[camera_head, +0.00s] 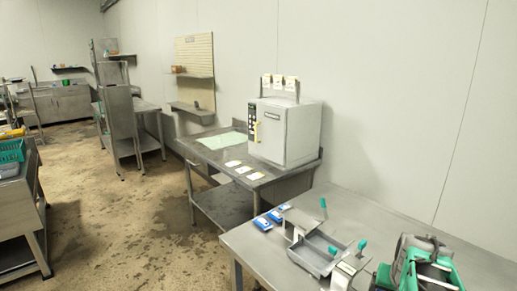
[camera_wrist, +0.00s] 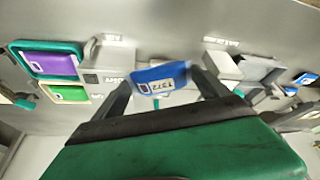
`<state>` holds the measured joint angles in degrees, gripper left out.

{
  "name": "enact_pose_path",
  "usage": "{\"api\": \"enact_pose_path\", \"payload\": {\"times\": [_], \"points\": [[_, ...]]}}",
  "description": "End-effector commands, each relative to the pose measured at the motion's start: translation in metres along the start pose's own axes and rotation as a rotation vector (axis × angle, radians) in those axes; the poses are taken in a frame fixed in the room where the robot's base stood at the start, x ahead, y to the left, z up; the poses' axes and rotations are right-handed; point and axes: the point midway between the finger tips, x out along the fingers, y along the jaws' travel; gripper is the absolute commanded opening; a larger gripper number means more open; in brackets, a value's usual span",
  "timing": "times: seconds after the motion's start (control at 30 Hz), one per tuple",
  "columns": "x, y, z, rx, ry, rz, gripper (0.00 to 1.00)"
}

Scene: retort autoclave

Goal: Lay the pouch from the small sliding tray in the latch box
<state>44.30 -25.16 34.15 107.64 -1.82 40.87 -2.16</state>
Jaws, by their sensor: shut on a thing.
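My gripper (camera_wrist: 161,82) is shut on a blue pouch (camera_wrist: 162,73) with a white printed label, seen in the wrist view. The pouch is tilted and held above the grey bench. In the head view, the green and grey body of my arm (camera_head: 425,262) is at the bottom right, and the held pouch cannot be made out there. An open grey metal box (camera_head: 313,262) with green-handled parts beside it stands on the near bench. I cannot tell for certain which fixture is the latch box or the small sliding tray.
Several blue pouches (camera_head: 262,224) lie at the near bench's left edge. In the wrist view a purple pouch (camera_wrist: 58,64) lies in a green-rimmed holder at left, and grey box-like fixtures (camera_wrist: 221,66) stand at right. A white autoclave (camera_head: 285,133) stands on the farther table.

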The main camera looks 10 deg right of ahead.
Motion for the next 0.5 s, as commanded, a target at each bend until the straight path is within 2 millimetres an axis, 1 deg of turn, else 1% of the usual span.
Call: {"api": "enact_pose_path", "payload": {"times": [0.03,0.17,0.27,0.37,0.4,0.47,0.5], "points": [[-0.004,-0.014,0.0,-0.02,0.003,-0.008,0.45],[-0.016,-0.053,0.002,-0.083,0.002,-0.034,0.45],[-0.027,-0.089,0.007,-0.152,0.003,-0.064,0.45],[-0.042,-0.134,0.015,-0.251,0.003,-0.105,0.45],[-0.05,-0.155,0.019,-0.3,0.004,-0.126,0.45],[-0.064,-0.189,0.029,-0.381,0.003,-0.16,0.45],[-0.074,-0.211,0.035,-0.433,0.004,-0.181,0.45]]}}
